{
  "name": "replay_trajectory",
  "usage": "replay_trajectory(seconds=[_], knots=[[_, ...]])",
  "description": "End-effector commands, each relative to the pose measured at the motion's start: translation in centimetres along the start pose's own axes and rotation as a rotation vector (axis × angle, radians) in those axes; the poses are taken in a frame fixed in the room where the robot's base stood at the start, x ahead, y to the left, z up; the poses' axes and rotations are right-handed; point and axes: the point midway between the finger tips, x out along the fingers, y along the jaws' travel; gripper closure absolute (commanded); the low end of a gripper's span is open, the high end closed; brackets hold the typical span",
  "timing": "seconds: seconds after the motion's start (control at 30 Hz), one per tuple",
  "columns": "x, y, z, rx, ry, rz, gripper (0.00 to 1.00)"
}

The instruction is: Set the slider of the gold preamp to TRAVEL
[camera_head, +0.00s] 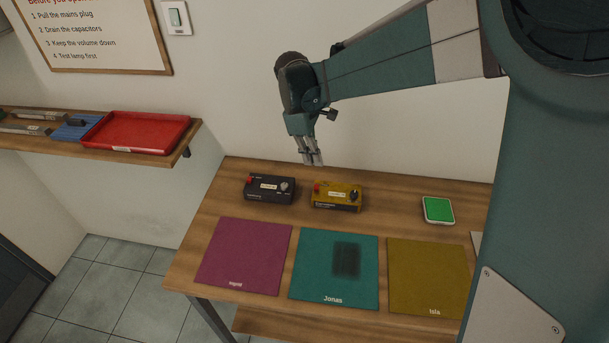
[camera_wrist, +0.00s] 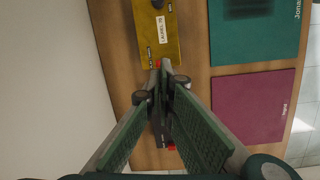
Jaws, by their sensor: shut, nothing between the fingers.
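The gold preamp (camera_head: 337,195) stands on the wooden table, with a red part at its left end, a pale label and a dark knob at its right. It also shows at the top of the wrist view (camera_wrist: 157,45), with its label readable only in part. Its slider position is too small to tell. My gripper (camera_head: 313,160) is shut and empty, pointing down above the back of the table, just behind and above the gold preamp. In the wrist view its fingertips (camera_wrist: 166,68) appear near the preamp's red end; I cannot tell whether they touch it.
A black preamp (camera_head: 269,189) stands left of the gold one. Magenta (camera_head: 243,257), teal (camera_head: 310,270) and olive (camera_head: 428,278) mats lie in front, and a green-topped device (camera_head: 438,210) lies right. A red tray (camera_head: 137,132) sits on the wall shelf. The wall is close behind.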

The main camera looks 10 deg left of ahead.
Motion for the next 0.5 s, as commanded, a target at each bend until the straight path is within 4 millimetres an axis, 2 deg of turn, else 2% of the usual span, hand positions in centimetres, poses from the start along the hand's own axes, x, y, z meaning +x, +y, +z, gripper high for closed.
replay_trajectory(seconds=[0.2, 0.5], knots=[[0.4, 0.3, -3.1, -0.085, -0.030, -0.020, 1.00], [1.2, 0.3, -5.6, -0.160, -0.058, -0.039, 1.00]])
